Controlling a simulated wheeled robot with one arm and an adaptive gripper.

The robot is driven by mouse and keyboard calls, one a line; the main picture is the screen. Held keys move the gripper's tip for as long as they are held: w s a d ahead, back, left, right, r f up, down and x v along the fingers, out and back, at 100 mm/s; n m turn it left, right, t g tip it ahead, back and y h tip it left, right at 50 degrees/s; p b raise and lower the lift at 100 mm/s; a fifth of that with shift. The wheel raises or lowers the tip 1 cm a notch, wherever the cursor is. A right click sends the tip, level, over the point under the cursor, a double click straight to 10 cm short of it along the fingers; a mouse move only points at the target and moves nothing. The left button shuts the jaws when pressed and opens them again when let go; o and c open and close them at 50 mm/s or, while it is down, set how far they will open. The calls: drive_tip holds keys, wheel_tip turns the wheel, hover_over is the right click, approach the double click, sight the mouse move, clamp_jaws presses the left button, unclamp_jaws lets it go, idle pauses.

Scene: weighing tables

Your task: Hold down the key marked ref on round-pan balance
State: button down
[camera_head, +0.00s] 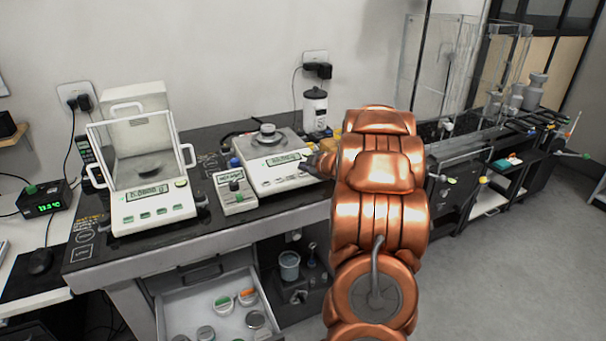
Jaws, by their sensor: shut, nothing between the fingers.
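The left balance (155,207) has a glass draft shield with white handles, a round dark pan (148,165) inside, a lit display and a row of green-marked keys on its front. The middle balance (272,181) is white, with a squarish metal pan (252,147) bearing a round metal piece, and a small lit display. The key lettering is too small to read. My gripper (317,162) is shut and empty, at the right front edge of the middle balance, near its display. My copper arm hides part of it, and I cannot tell whether it touches a key.
A small grey box with a knob (235,193) stands between the balances. An open drawer (170,306) with several round containers juts out below the table. A bench with glass panels (455,65) stands at right.

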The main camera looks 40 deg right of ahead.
drive_tip(key=shift+f, duration=0.15)
drive_tip(key=shift+w+f, duration=0.15)
drive_tip(key=shift+f, duration=0.1)
drive_tip(key=shift+f, duration=0.4)
idle(3.0)
drive_tip(key=shift+r, duration=0.1)
idle(0.5)
drive_tip(key=shift+r+p, duration=0.6)
drive_tip(key=shift+r, duration=0.1)
drive_tip(key=shift+s+a+r+p, duration=0.1)
drive_tip(key=shift+s+r+p, duration=0.2)
drive_tip(key=shift+r+p, duration=0.45)
drive_tip(key=shift+s+a+r+p, duration=0.1)
drive_tip(key=shift+s+r+p, duration=0.15)
drive_tip(key=shift+r+p, duration=0.55)
drive_tip(key=shift+s+a+r+p, duration=0.1)
drive_tip(key=shift+s+r+p, duration=0.2)
drive_tip(key=shift+r+p, duration=0.45)
drive_tip(key=shift+r, duration=0.1)
